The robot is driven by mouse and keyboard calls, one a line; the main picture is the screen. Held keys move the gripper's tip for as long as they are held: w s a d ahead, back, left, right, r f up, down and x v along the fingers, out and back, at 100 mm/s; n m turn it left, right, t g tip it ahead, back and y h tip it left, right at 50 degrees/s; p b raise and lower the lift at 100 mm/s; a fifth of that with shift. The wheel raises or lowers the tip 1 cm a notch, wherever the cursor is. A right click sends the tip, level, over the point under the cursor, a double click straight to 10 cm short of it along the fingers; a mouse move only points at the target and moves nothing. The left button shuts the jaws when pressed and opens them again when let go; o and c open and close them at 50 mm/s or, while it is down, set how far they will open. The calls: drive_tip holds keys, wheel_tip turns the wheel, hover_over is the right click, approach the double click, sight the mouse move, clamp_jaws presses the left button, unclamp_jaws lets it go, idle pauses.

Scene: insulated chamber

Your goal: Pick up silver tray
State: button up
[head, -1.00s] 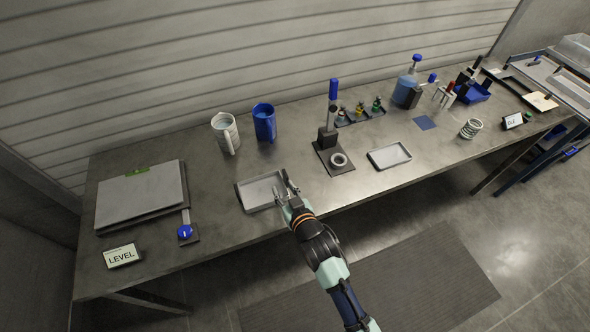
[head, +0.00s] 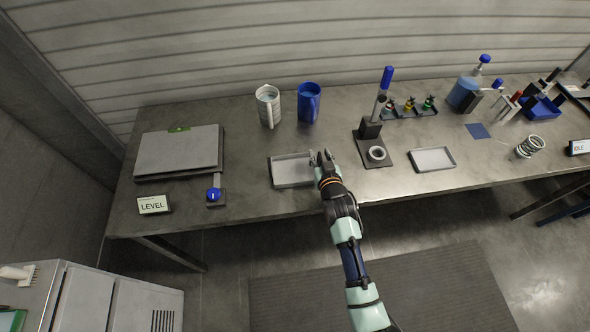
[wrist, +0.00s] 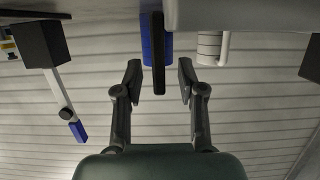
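A shallow silver tray (head: 290,171) lies flat near the table's front edge, left of the middle in the head view. My gripper (head: 321,157) is at the tray's right side, with its fingers pointing toward the back wall. In the wrist view my gripper (wrist: 160,78) is open, with a finger on each side of a dark upright strip (wrist: 158,55). Gaps show on both sides of the strip. It may be the tray's edge, but I cannot tell. The fingertips hide part of the tray's right rim in the head view.
A second pale tray (head: 432,159) lies to the right, past a dark stand (head: 370,130) with a ring (head: 377,153). A white mug (head: 268,105) and a blue mug (head: 309,102) stand behind. A flat plate (head: 180,150) and a blue knob (head: 214,195) are at left.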

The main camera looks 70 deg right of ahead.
clamp_jaws()
drive_tip(key=shift+r, duration=0.1)
idle(0.4)
wheel_tip(320, 180, up, 20)
drive_tip(key=p, duration=0.4)
drive_tip(key=shift+p, duration=0.4)
